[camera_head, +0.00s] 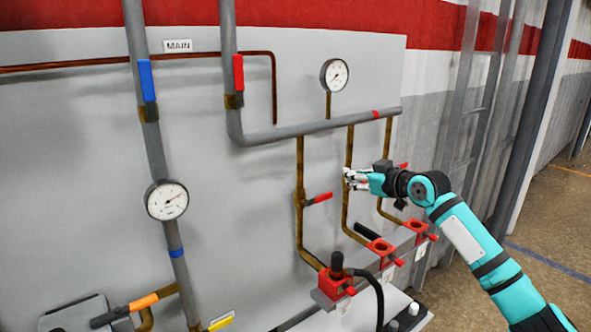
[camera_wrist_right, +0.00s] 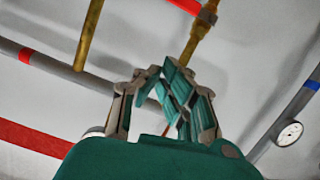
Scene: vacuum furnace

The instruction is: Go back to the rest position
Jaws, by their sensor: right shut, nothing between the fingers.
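My right gripper (camera_head: 352,179), also in the wrist view (camera_wrist_right: 158,84), is shut with nothing between its fingers. In the head view it appears in front of the middle brass drop pipe (camera_head: 348,222), at the height of the small red valve handles. Whether it touches the pipe I cannot tell. My teal right arm comes in from the lower right and hides part of the right-hand drop pipe (camera_head: 388,137). My left gripper is not in view.
A red-handled valve (camera_head: 318,198) is on the left drop pipe. Below are several red connectors (camera_head: 380,247), one holding a black hose plug (camera_head: 337,265). Gauges (camera_head: 335,74) (camera_head: 167,200) and blue (camera_head: 147,80) and red (camera_head: 238,72) handles are on the panel. Floor is open at right.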

